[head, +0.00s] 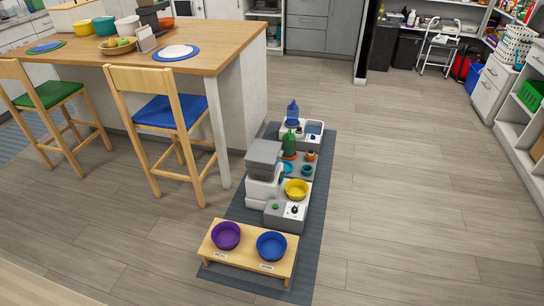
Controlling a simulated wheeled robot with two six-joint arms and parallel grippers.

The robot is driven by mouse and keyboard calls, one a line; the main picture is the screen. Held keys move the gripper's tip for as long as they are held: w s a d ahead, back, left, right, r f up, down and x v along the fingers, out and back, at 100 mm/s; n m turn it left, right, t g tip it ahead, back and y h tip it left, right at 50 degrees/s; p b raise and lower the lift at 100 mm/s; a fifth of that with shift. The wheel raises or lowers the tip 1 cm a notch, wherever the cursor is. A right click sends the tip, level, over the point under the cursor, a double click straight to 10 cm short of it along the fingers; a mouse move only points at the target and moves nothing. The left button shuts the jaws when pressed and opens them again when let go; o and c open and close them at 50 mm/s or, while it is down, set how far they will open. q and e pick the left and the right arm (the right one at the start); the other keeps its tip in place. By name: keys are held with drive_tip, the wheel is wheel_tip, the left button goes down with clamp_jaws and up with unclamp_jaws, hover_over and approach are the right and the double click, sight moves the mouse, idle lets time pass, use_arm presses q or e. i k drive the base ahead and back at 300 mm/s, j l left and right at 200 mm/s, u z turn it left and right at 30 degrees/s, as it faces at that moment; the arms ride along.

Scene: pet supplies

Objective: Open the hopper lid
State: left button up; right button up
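The pet feeder (263,190) stands on a grey-blue floor mat in the middle of the head view. Its boxy grey hopper (263,165) rises at the left of the feeder. The hopper lid (266,147) is a flat grey cover on top and looks closed. A yellow bowl (296,190) sits on the feeder to the right of the hopper. A control panel with a dark dial (294,210) is on the front part. Neither of my grippers shows in this view.
A wooden stand (248,262) with a purple bowl (226,236) and a blue bowl (272,245) is in front. Behind the feeder are a green bottle (289,143) and a blue-topped dispenser (292,112). A counter with stools is left; floor at right is clear.

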sight(260, 151)
drive_tip(key=i+l, duration=0.15)
drive_tip(key=l, duration=0.3)
drive_tip(key=i+l, duration=0.1)
drive_tip(key=l, duration=0.3)
drive_tip(key=i+l, duration=0.7)
drive_tip(key=l, duration=0.2)
drive_tip(key=i+l, duration=0.35)
drive_tip(key=i+l+u, duration=0.1)
drive_tip(key=i+l, duration=0.2)
drive_tip(key=l, duration=0.25)
